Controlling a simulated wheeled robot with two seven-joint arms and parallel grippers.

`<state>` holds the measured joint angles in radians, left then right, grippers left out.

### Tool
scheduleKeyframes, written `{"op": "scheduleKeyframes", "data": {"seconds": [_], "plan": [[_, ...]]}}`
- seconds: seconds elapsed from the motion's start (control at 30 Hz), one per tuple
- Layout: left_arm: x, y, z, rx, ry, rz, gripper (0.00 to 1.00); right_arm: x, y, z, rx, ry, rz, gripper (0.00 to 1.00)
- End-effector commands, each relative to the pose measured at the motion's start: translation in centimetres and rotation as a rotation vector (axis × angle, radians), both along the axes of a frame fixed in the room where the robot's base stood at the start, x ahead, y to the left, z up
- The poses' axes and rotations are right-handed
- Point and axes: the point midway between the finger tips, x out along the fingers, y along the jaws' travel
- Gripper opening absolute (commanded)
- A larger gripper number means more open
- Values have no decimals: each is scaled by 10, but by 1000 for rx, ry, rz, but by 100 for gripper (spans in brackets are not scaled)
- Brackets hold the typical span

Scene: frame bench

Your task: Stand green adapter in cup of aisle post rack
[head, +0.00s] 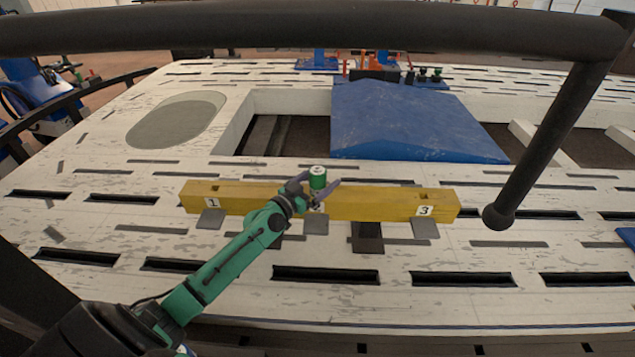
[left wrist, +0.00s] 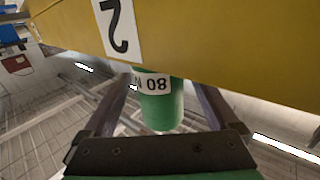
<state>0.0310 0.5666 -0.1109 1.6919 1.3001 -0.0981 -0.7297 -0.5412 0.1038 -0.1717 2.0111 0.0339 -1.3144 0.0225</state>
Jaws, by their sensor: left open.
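The green adapter (head: 317,182) is a short green cylinder with a white label. It stands upright at the middle of the yellow beam (head: 370,203); its lower end is hidden. In the left wrist view the adapter (left wrist: 160,112) appears upside down, its label partly readable as "80 N", its other end hidden behind the beam beside the number 2 plate (left wrist: 119,27). My left gripper (head: 313,191) is open, with one finger on each side of the adapter and gaps visible in the left wrist view (left wrist: 160,108). I cannot make out for sure which thing is the aisle post rack.
The beam carries plates 1 (head: 212,202) and 3 (head: 425,211), with a square hole above each. A blue sloped cover (head: 410,125) lies behind. Dark and green fittings (head: 430,74) stand at the back. A black bar (head: 545,150) hangs at right. The white bench has many slots.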

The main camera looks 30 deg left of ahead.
Motion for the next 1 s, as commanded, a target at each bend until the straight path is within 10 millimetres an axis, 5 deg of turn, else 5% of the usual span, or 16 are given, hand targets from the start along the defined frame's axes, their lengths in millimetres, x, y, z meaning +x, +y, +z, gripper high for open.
{"op": "scheduleKeyframes", "data": {"seconds": [0.1,0.33,0.5,0.6,1.0], "plan": [[16,-3,0,-1,-2,2,94,-1,0,-3,-1,4,0,50],[18,-4,-1,0,1,0,94,1,0,2,1,-1,1,50],[18,-4,-1,0,1,1,28,2,1,3,2,-4,1,50],[18,-4,-1,0,1,1,0,2,1,3,2,-5,1,50],[18,-4,5,0,-2,1,0,2,0,1,0,-7,-1,50]]}}
